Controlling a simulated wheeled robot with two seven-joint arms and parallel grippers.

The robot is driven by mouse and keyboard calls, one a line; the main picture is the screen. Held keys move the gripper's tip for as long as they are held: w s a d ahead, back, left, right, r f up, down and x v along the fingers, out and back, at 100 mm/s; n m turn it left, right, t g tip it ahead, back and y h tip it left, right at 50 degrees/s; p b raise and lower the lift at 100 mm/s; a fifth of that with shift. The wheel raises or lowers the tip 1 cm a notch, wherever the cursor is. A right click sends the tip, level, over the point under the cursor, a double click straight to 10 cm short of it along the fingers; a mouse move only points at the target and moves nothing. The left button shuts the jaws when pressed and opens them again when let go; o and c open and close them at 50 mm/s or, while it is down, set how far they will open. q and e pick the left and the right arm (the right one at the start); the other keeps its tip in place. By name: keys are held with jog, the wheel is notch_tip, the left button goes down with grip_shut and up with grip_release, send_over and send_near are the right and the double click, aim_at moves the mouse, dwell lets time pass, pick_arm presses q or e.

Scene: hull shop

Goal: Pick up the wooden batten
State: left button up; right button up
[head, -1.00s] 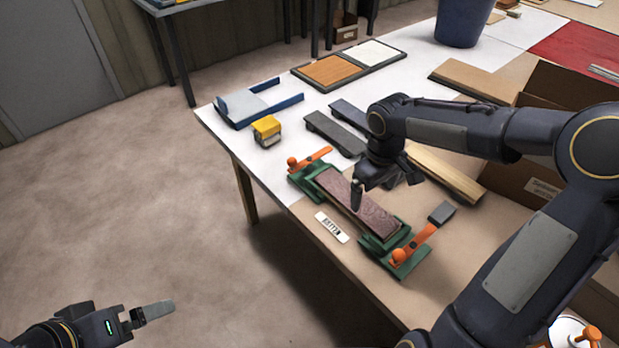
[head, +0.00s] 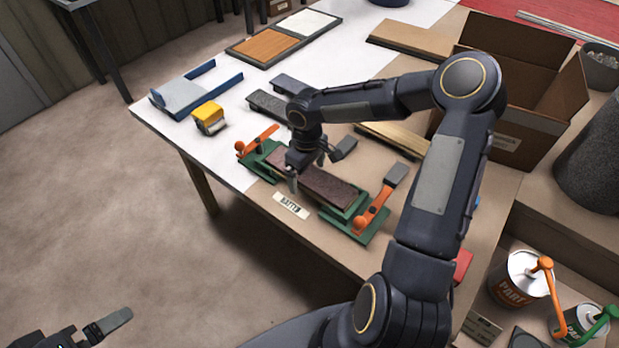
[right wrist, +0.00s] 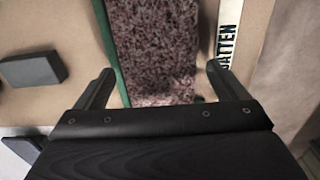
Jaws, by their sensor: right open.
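The wooden batten (head: 318,186) appears to be the long reddish-brown speckled strip lying in a green cradle (head: 357,235) beside a label reading BATTEN (head: 291,205). The cradle has an orange lever at each end, both swung outward. My right gripper (head: 308,172) is open above the strip, nearer its left end. In the right wrist view the fingers (right wrist: 158,88) stand one on each side of the speckled strip (right wrist: 155,45); I cannot tell if they touch it. My left gripper (head: 108,322) is at the bottom left over the floor, only partly visible, away from the table.
A pale wooden strip (head: 393,137) lies behind the cradle, partly hidden by my arm. Dark blocks (head: 268,108), a yellow block (head: 208,117) and a blue tray (head: 195,88) sit to the left. A cardboard box (head: 515,115) and cans (head: 520,278) stand at right.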

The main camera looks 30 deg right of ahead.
jog(key=c, duration=1.2)
jog(key=shift+o, duration=0.2)
jog(key=shift+r, duration=0.1)
